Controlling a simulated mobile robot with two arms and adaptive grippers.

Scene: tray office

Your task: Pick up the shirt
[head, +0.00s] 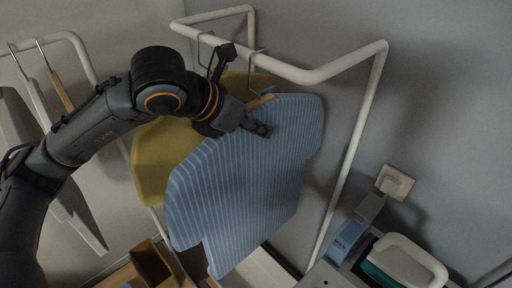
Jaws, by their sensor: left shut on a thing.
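A blue shirt with white stripes (250,180) is on a hanger with a wooden bar (261,102), at the white rail (290,70). My left gripper (262,129) reaches in from the left and is shut on the shirt near its top, just below the hanger bar. The fingertips are small and partly hidden against the cloth. A mustard-yellow garment (155,160) hangs behind the blue shirt, partly covered by it and by my left arm. My right gripper is not in view.
Another white rack at the left holds hangers (62,92) and a grey garment (80,215). Below right are a blue object (348,240) and a white-rimmed container (408,260). A brown box (152,265) sits at the bottom. The grey wall is close behind the rail.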

